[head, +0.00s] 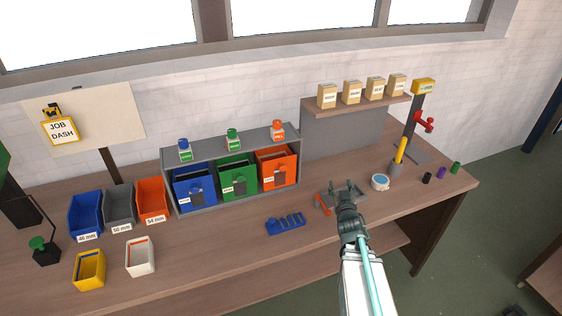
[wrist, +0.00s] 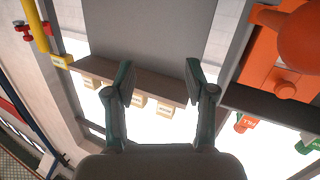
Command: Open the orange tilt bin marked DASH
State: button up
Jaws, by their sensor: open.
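The orange tilt bin (head: 277,170) sits in the right bay of a grey cabinet (head: 233,160), with a dark piece and a small pale label on its front. The label is too small to read. My gripper (head: 342,187) is open and empty above the bench, to the right of the bin and apart from it. In the wrist view, which looks upside down, my gripper's two fingers (wrist: 157,80) stand wide apart. A large orange surface with a round knob (wrist: 285,90), which seems to be the orange bin, shows at the upper right.
Blue (head: 194,190) and green (head: 237,178) bins fill the other bays. A blue slotted rack (head: 286,224) lies in front. A grey tray (head: 360,197) lies under my gripper. A shelf (head: 355,105) holds several boxes.

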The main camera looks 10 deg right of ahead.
aim_at(284, 170)
jog(key=s+a+r+n+t+y+p, duration=0.1)
jog(key=a+r+n+y, duration=0.15)
jog(key=a, duration=0.55)
jog(key=a+r+n+y+p, duration=0.1)
jog(key=a+n+y, duration=0.3)
jog(key=a, duration=0.4)
jog(key=w+a+b, duration=0.1)
jog(key=w, duration=0.2)
jog(key=w+a+b, duration=0.1)
jog(key=w+b, duration=0.1)
jog(key=w, duration=0.2)
jog(key=w+a+b, duration=0.1)
jog(key=w, duration=0.2)
jog(key=shift+w+f+b, duration=0.2)
jog(key=shift+w+b, duration=0.1)
jog(key=shift+b, duration=0.05)
grip_shut()
jog(key=shift+s, duration=0.15)
